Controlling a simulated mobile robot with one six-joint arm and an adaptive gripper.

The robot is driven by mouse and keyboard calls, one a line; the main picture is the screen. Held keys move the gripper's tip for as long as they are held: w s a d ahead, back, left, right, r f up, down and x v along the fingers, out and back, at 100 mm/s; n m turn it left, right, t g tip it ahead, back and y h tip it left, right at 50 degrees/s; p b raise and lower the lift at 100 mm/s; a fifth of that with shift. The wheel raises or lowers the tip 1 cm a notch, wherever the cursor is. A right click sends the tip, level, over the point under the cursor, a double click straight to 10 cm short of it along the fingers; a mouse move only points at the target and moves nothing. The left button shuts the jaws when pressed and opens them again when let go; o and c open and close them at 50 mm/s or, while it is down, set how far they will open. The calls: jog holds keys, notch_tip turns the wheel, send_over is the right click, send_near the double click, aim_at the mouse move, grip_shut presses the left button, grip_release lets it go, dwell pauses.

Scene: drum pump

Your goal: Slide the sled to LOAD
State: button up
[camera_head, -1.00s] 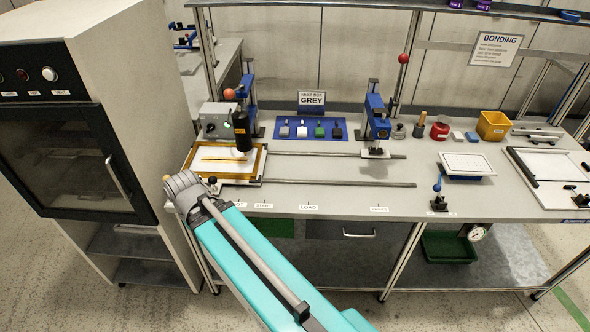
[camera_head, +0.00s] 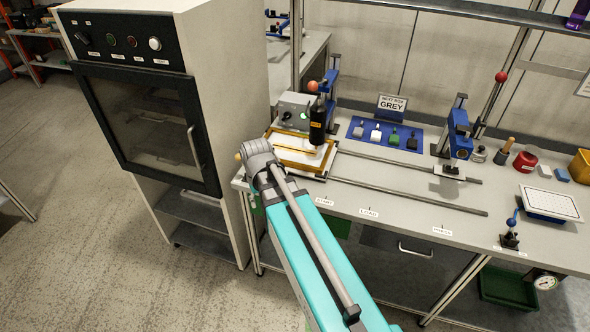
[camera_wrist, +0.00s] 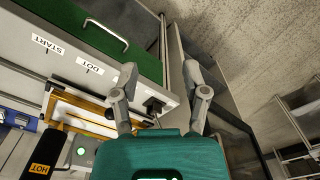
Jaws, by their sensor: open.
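The sled, a gold-framed tray (camera_head: 303,166) with a white plate and a gold strip on it, sits at the left end of the two rails (camera_head: 410,196). A black hot head (camera_head: 317,122) stands over it. The LOAD label (camera_head: 368,213) is on the bench front edge, right of the sled. My gripper is at the sled's front left corner in the head view, its fingertips hidden there. In the wrist view my gripper (camera_wrist: 159,72) is open, with a small dark block (camera_wrist: 153,104) showing between its fingers near the gold frame (camera_wrist: 87,103). I cannot tell any contact.
A tall oven cabinet (camera_head: 225,75) stands close on the left of the bench. A blue press (camera_head: 457,138) stands over the rails' right part. A blue mat (camera_head: 362,133) with several small blocks lies behind the rails. The rails between sled and press are clear.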

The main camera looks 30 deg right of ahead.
jog(key=w+d+m, duration=0.1)
jog(key=w+d, duration=0.6)
jog(key=w, duration=0.4)
jog(key=w+d, duration=0.8)
jog(key=w, duration=0.3)
jog(key=shift+w+d+r+m+p, duration=0.15)
jog(key=shift+r+m+p, duration=0.2)
jog(key=shift+m, duration=0.05)
jog(key=shift+f, duration=0.1)
notch_tip(320, 180, down, 14)
jog(key=b, duration=1.3)
jog(key=shift+r+b, duration=0.2)
jog(key=shift+b, duration=0.2)
grip_shut()
